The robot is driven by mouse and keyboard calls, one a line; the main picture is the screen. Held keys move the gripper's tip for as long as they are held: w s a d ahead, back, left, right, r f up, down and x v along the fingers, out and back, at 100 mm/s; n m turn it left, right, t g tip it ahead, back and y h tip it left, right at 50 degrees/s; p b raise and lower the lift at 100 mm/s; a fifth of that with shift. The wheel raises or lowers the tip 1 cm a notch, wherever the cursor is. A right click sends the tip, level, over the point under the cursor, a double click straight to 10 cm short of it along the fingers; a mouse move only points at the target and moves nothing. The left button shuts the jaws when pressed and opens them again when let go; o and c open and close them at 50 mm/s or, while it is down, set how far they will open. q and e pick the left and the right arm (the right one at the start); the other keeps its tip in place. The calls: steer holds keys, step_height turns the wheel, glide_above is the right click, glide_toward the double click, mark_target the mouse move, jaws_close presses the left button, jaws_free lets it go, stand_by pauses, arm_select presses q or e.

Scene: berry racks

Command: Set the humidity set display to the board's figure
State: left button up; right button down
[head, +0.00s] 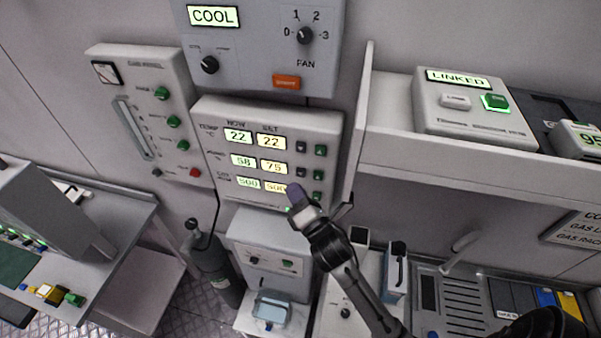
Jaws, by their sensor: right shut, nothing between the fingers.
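The control panel (215,115) hangs on the wall with NOW and SET columns and three rows. The top row shows 22 and 22. The middle row, whose label is too small to read, shows 58 under NOW and 75 on its set display (273,167). The bottom row shows 500 under NOW; its set figure is partly covered. Each row has a dark button and a green button (319,175) at the right. My right gripper (296,193) is shut and empty, its tip in front of the bottom row, covering that row's dark button. I cannot tell whether it touches. My left gripper is out of view.
A unit reading COOL with a FAN knob (306,36) is above. A gas panel (143,105) is at left. A shelf at right holds a LINKED box (470,105). A sign (577,230) at the right edge is cut off. A gas cylinder (212,265) stands below.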

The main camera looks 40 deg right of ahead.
steer(key=shift+w+d, duration=0.35)
steer(key=shift+d, duration=0.2)
steer(key=shift+d, duration=0.1)
stand_by(1.8)
steer(key=shift+w+d, duration=0.25)
steer(key=shift+d, duration=0.05)
steer(key=shift+w+d+p, duration=0.25)
steer(key=shift+d+p, duration=0.05)
steer(key=shift+d, duration=0.1)
stand_by(0.9)
steer(key=shift+a, duration=0.1)
stand_by(0.4)
steer(key=shift+s+a, duration=0.5)
steer(key=shift+a, duration=0.2)
steer(key=shift+s+a, duration=0.45)
steer(key=shift+a, duration=0.25)
steer(key=shift+s+a, duration=0.45)
steer(key=shift+a, duration=0.25)
steer(key=shift+s+a, duration=0.45)
steer(key=shift+a, duration=0.25)
stand_by(0.7)
